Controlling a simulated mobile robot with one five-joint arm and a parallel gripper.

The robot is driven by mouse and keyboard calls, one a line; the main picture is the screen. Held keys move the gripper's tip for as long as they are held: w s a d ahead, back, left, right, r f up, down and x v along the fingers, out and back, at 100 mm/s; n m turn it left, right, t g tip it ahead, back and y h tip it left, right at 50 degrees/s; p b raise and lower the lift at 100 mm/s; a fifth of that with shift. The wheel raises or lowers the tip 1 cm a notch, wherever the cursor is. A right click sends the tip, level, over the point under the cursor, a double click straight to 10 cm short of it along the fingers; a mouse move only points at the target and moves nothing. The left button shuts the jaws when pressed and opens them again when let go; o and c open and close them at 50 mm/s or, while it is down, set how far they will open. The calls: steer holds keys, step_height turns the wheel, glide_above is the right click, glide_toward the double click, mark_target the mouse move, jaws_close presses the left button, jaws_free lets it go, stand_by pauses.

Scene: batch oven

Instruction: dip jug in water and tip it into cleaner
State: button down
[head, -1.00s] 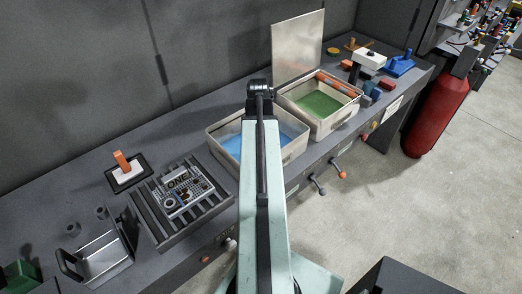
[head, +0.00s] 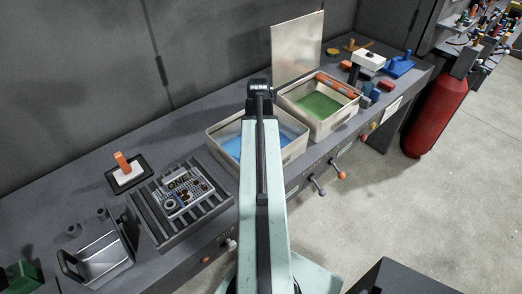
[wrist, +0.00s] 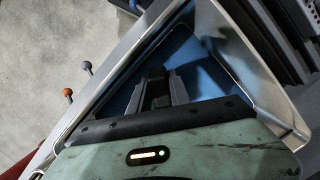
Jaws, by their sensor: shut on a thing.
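The water is the blue pool in a pale metal tank (head: 216,151), partly hidden behind my arm in the head view. In the wrist view this tank (wrist: 236,38) surrounds my gripper (wrist: 153,75), which reaches down over the blue water. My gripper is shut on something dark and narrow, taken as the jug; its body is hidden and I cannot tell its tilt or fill. The gripper is hidden behind my arm in the head view. A second tank (head: 322,132) with green inside and a raised lid (head: 297,45) stands just right; I cannot tell whether it is the cleaner.
A slatted rack (head: 160,222) with a printed panel (head: 183,190) stands left of the water tank. A metal box with a dark handle (head: 103,262) is at the lower left. Levers (head: 316,186) stick out from the bench front. A red cylinder (head: 432,115) stands at right.

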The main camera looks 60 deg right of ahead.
steer(key=s+a+p+v, duration=0.1)
steer(key=a+p+v, duration=0.1)
steer(key=p+v, duration=0.9)
steer(key=shift+s+r+p, duration=0.25)
steer(key=shift+r+p, duration=0.1)
steer(key=shift+r, duration=0.55)
